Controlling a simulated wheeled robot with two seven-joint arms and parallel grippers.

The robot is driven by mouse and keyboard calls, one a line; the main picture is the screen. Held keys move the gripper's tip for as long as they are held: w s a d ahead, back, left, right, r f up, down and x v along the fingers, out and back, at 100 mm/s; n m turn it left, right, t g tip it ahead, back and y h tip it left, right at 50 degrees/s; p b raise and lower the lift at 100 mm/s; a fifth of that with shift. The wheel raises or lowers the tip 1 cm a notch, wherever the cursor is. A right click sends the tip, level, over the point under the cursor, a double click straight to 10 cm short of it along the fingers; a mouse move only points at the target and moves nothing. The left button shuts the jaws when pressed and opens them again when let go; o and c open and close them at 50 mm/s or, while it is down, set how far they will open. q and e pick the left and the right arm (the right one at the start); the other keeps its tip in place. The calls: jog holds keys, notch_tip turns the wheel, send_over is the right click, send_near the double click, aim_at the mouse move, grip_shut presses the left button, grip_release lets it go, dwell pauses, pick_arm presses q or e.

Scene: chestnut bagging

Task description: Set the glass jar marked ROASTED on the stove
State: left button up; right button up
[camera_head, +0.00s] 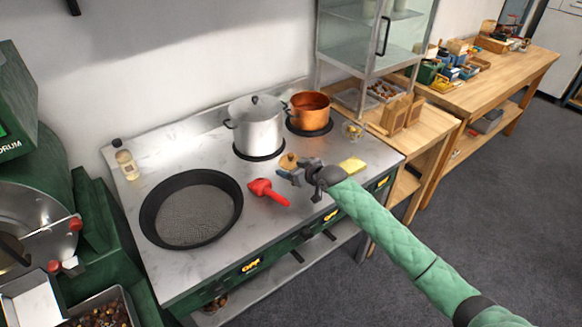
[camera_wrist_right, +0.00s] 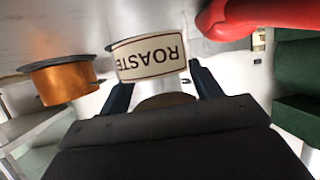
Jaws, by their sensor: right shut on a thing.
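The glass jar marked ROASTED shows in the right wrist view (camera_wrist_right: 150,57), its label upside down between my fingers. In the head view its round brown lid (camera_head: 288,160) shows just behind my right gripper (camera_head: 289,174), which hides most of the jar. The right gripper (camera_wrist_right: 162,88) is shut on the jar. The jar is over the grey stove top (camera_head: 150,250), near its front middle, behind the red-handled tool. I cannot tell whether its base touches the surface. My left gripper is not in view.
A glass cabinet (camera_head: 365,45) stands behind right. Bare stove top lies along the front.

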jog(key=shift+f, duration=0.35)
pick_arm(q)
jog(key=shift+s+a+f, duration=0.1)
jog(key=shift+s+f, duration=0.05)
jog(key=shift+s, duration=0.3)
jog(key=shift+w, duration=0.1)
pick_arm(e)
jog(key=shift+f, duration=0.15)
jog(key=o, duration=1.1)
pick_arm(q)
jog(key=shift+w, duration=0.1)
pick_arm(e)
jog(key=shift+o, duration=0.2)
